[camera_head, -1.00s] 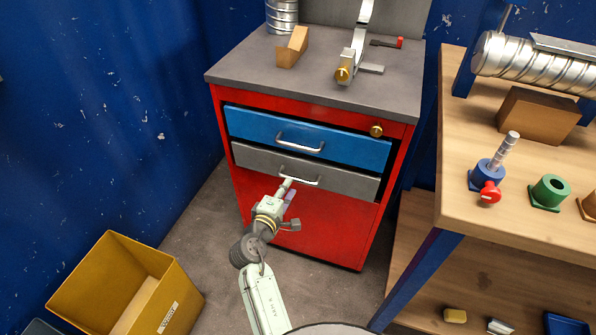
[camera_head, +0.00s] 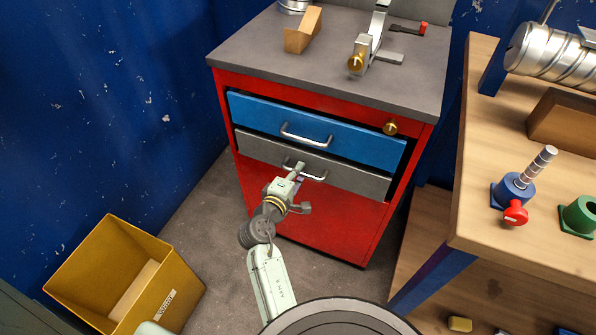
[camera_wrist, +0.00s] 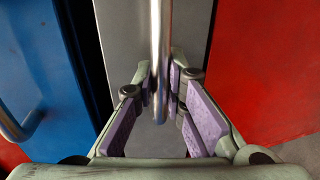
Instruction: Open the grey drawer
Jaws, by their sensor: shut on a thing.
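The grey drawer (camera_head: 352,177) is in the red cabinet, just below the blue drawer (camera_head: 365,146). In the wrist view the grey front (camera_wrist: 122,38) fills the middle. Its metal bar handle (camera_wrist: 160,35) runs between my fingers. My gripper (camera_wrist: 163,78) is shut on this handle, with purple pads on both sides of the bar. In the head view my gripper (camera_head: 297,171) reaches the handle from the front and hides part of it. I cannot tell whether the grey drawer is pulled out at all.
A yellow bin (camera_head: 180,290) stands on the floor at the lower left. A wooden workbench (camera_head: 480,205) stands close on the right. The cabinet top holds a wooden block (camera_head: 303,32) and a clamp-like tool (camera_head: 370,50). Some floor before the cabinet is clear.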

